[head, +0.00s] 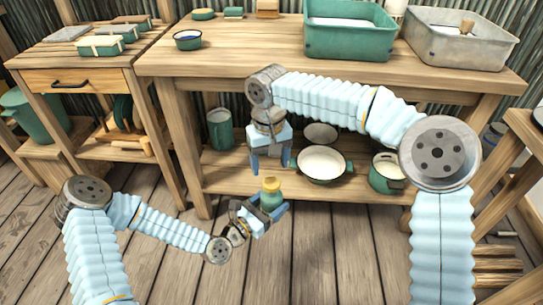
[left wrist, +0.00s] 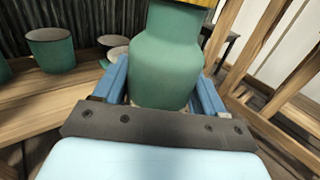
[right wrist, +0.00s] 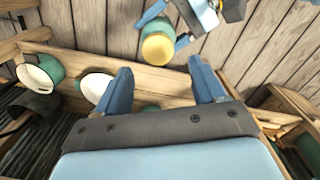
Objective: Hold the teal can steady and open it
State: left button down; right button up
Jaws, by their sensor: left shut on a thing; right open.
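The teal can (head: 270,196) has a yellow lid (head: 271,184) and stands upright in my left gripper (head: 264,209), held above the floor in front of the bench. In the left wrist view the teal can (left wrist: 166,60) fills the space between the blue fingers, with only the yellow edge of its lid (left wrist: 190,3) showing at the top. My right gripper (head: 270,167) is open and empty above the can, fingers pointing down. In the right wrist view the yellow lid (right wrist: 158,49) lies beyond the open fingers (right wrist: 165,85), apart from them.
The wooden bench (head: 330,60) stands behind, with a teal tub (head: 347,45) and a grey tub (head: 450,50) on top. Its lower shelf holds a white bowl (head: 322,164), a teal pot (head: 386,175) and a teal canister (head: 220,130). The floor (head: 320,260) in front is clear.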

aim_at(271, 182)
jog(key=m, duration=0.6)
jog(key=shift+r, duration=0.2)
jog(key=m, duration=0.6)
jog(key=shift+d+r, duration=0.1)
jog(key=shift+r, duration=0.1)
jog(key=m, duration=0.5)
jog(key=shift+r+m, duration=0.15)
jog(key=shift+m, duration=0.25)
jog(key=m, duration=0.4)
jog(key=shift+d+r, duration=0.1)
jog(key=shift+r, duration=0.05)
jog(key=shift+m, duration=0.4)
jog(key=shift+f, duration=0.5)
notch_tip(271, 182, down, 7)
